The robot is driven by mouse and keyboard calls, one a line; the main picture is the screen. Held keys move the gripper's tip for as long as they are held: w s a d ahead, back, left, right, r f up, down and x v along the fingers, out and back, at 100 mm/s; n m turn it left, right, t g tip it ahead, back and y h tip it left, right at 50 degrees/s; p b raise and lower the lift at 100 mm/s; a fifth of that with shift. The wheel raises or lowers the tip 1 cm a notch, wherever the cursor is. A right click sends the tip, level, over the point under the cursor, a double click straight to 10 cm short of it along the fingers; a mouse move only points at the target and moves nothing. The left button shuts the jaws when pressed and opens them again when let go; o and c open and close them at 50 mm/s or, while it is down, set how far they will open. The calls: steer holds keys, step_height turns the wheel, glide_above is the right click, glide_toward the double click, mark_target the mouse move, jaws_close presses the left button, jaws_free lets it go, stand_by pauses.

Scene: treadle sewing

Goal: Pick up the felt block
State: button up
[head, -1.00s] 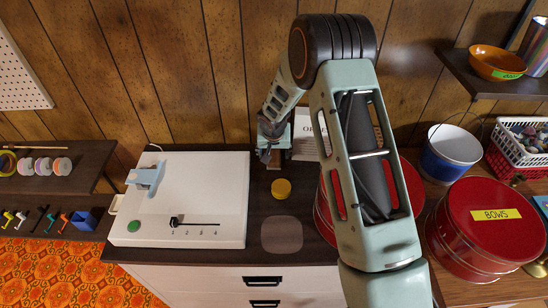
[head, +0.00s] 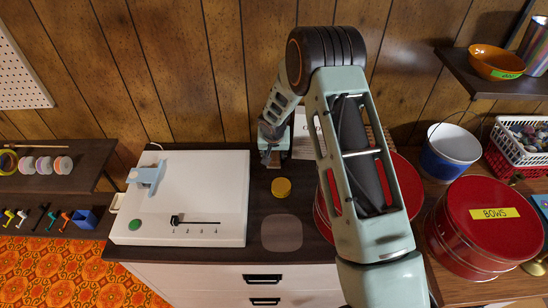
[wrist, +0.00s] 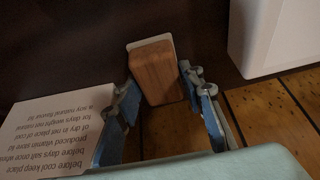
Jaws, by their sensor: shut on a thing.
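The felt block is a brown wooden block (wrist: 157,75) with a pale layer at its far end. It stands between the two blue-grey fingers of my gripper (wrist: 155,80) in the wrist view, one finger on each side. My gripper is shut on it. In the head view my gripper (head: 271,157) is low at the back of the dark counter, near the wall panels. There the block is mostly hidden by the fingers. I cannot tell whether it still touches the counter.
A printed card (wrist: 55,135) lies close beside the left finger in the wrist view. A white machine with a slider (head: 185,195) stands left of my gripper. A yellow round piece (head: 281,187) and a grey patch (head: 282,233) are in front. Red tins (head: 488,225) stand right.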

mark_target(274, 154)
steer(key=shift+r, duration=0.1)
steer(key=shift+r, duration=0.45)
step_height(274, 154, up, 2)
steer(key=shift+r, duration=0.2)
steer(key=s+d+r+b, duration=0.3)
steer(key=s+r, duration=0.6)
steer(key=s, duration=0.4)
steer(key=shift+s+d+r, duration=0.2)
steer(key=shift+d+r, duration=0.05)
steer(key=shift+d, duration=0.25)
